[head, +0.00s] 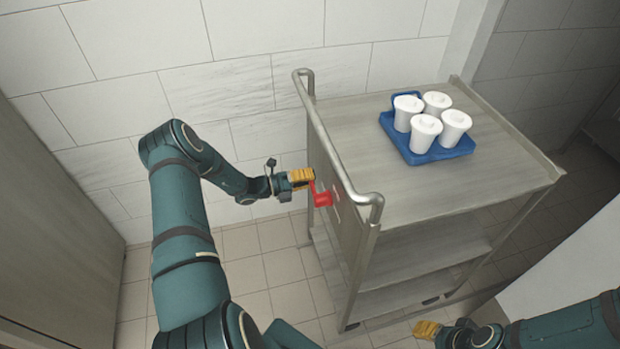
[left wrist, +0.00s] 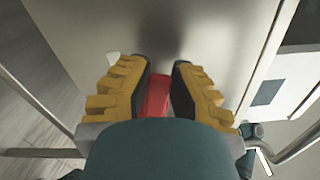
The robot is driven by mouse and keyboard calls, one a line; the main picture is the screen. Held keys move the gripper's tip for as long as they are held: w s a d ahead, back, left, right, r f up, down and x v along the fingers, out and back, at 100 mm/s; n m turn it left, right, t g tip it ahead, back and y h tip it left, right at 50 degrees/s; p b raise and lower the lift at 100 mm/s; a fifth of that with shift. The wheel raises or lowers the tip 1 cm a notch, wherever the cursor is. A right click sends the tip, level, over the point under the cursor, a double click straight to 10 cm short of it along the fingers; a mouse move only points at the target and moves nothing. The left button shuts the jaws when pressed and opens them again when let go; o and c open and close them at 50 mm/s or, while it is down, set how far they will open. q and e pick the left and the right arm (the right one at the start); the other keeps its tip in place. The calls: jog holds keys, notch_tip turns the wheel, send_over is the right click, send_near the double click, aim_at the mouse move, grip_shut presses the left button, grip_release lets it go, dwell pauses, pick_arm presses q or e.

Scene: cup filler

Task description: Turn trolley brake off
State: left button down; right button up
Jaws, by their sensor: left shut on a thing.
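The trolley (head: 375,150) is a grey metal cart with a tubular push handle (head: 335,150) on its left end. A red brake lever (head: 323,197) sits on that end panel below the handle. My left gripper (head: 306,179), with yellow fingers, is at the lever and shut on it. In the left wrist view the red lever (left wrist: 156,95) shows between the two fingers (left wrist: 163,75), close to the panel. The lever's lower part is hidden by the gripper's body there. My right gripper (head: 427,329) is low at the bottom right, away from the lever; its finger opening is unclear.
A blue tray (head: 466,149) with several white lidded cups (head: 425,132) stands on the trolley's top. Lower shelves (head: 420,262) look empty. A tiled wall (head: 220,50) stands behind. Tiled floor (head: 270,268) is free left of the trolley.

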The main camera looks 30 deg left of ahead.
pick_arm(q)
jog(key=shift+w+a+f+n+b, duration=0.1)
jog(key=shift+f+n+b, duration=0.15)
jog(key=shift+f+n, duration=0.45)
jog(key=shift+f+n+b, duration=0.25)
jog(key=shift+f+n, duration=0.15)
jog(key=shift+n, duration=0.6)
jog(key=c, duration=0.8)
grip_release()
jog(key=v, duration=1.2)
